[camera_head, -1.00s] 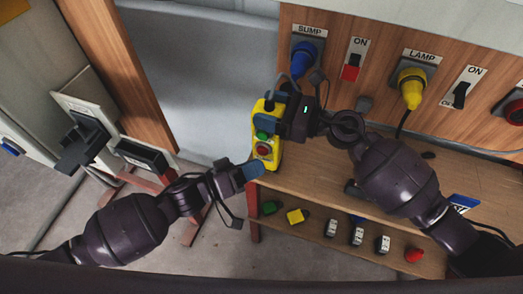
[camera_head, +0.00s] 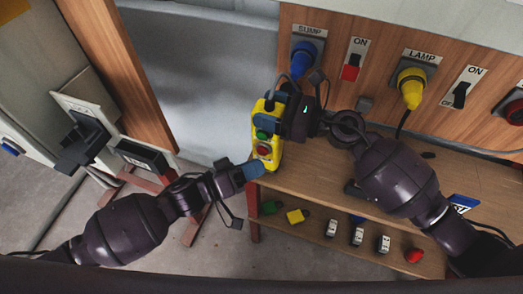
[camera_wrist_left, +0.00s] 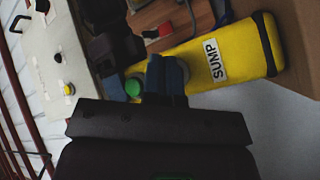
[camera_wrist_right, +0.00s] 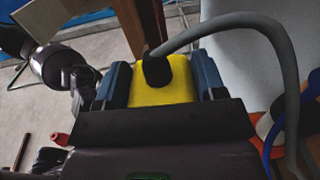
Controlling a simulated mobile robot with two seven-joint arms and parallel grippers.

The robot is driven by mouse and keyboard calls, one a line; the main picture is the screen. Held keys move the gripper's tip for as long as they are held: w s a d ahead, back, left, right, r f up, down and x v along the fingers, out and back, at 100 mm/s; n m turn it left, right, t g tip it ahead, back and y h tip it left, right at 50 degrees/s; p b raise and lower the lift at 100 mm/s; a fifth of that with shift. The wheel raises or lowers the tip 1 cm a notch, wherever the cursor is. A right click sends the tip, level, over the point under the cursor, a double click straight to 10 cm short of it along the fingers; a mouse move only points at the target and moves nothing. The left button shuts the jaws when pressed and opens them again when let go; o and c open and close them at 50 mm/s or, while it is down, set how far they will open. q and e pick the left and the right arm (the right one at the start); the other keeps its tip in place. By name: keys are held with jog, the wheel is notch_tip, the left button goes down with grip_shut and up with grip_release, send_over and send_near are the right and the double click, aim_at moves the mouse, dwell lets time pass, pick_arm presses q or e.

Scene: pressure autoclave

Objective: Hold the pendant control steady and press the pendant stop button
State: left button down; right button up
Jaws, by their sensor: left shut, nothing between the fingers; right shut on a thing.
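The yellow pendant control (camera_head: 274,160) hangs in front of the wooden bench, with a green button (camera_head: 262,134) above a red button (camera_head: 263,150). My right gripper (camera_head: 272,106) is shut on its top end; the right wrist view shows blue fingers on both sides of the yellow body (camera_wrist_right: 162,88), with a grey cable leaving its top. My left gripper (camera_head: 254,170) is shut and empty at the pendant's lower part, just below the red button. In the left wrist view its fingertips (camera_wrist_left: 166,72) overlap the pendant beside the SUMP label (camera_wrist_left: 209,60) and cover the red button; contact cannot be told.
A wooden panel behind carries a blue SUMP plug (camera_head: 303,58), a yellow LAMP plug (camera_head: 411,86) and switches. A shelf (camera_head: 318,246) below holds several small coloured parts. A wooden post (camera_head: 125,80) and wall boxes stand left.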

pick_arm(q)
jog(key=shift+w, duration=0.15)
jog(key=shift+w+d, duration=0.15)
jog(key=shift+w, duration=0.1)
jog(key=shift+w+d, duration=0.15)
jog(key=shift+w, duration=0.3)
dwell(1.3)
jog(key=shift+s, duration=0.1)
jog(key=shift+s+a, duration=0.3)
jog(key=shift+s, duration=0.45)
jog(key=shift+s+a, duration=0.25)
jog(key=shift+s, duration=0.55)
jog(key=shift+s+a, duration=0.25)
jog(key=shift+s, duration=0.55)
jog(key=shift+s+a, duration=0.25)
jog(key=shift+s, duration=0.55)
pick_arm(e)
jog(key=o, duration=1.2)
